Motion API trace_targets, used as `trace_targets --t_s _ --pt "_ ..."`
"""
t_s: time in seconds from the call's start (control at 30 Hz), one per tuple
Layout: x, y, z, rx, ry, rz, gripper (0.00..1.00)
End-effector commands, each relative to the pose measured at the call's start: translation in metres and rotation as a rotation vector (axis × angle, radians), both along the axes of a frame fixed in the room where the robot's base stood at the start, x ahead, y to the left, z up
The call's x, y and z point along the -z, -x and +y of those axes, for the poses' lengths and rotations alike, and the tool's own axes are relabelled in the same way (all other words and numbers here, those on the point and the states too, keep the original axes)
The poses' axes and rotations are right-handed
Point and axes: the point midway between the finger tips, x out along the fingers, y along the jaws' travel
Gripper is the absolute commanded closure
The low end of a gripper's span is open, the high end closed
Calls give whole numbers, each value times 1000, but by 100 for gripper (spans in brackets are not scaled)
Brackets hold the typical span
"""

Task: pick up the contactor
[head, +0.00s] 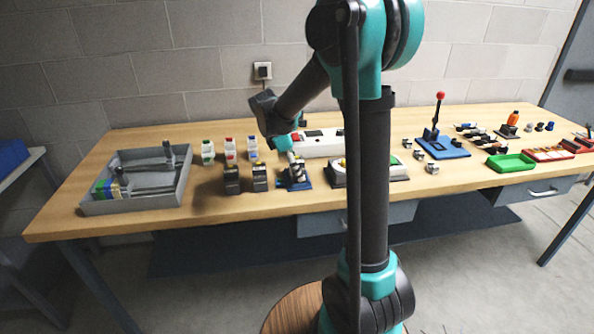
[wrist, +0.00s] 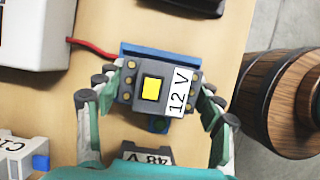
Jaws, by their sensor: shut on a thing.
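The contactor (wrist: 153,88) is a dark grey block with a yellow square, brass-coloured screws and a white "12 V" label. In the wrist view it sits over a blue base (wrist: 134,49); I cannot tell whether it touches the base. My gripper (wrist: 160,90) has one finger on each side of it and is shut on it. In the head view my gripper (head: 295,158) is low over the blue base (head: 292,186), and the contactor is mostly hidden there. A second block labelled "48 V" (wrist: 146,157) shows partly below it in the wrist view.
Two dark blocks (head: 231,181) (head: 260,178) stand left of the base. A grey tray (head: 130,204) is farther left. A white box (wrist: 35,38) with a red wire (wrist: 92,46) is nearby.

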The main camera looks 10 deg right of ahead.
Motion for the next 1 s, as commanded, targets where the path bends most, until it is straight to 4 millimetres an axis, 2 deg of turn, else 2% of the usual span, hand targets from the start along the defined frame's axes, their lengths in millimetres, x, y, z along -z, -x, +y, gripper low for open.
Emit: trace_targets --t_s 0.03,0.17,0.47,0.63,0.77,1.0 --pt "0 0 0 0 0 0 58" --pt "0 0 0 0 0 0 74" --pt "-2 0 0 0 0 0 75" --pt "-13 0 0 0 0 0 75" --pt "-32 1 0 0 0 0 75" --pt "-96 0 0 0 0 0 75"
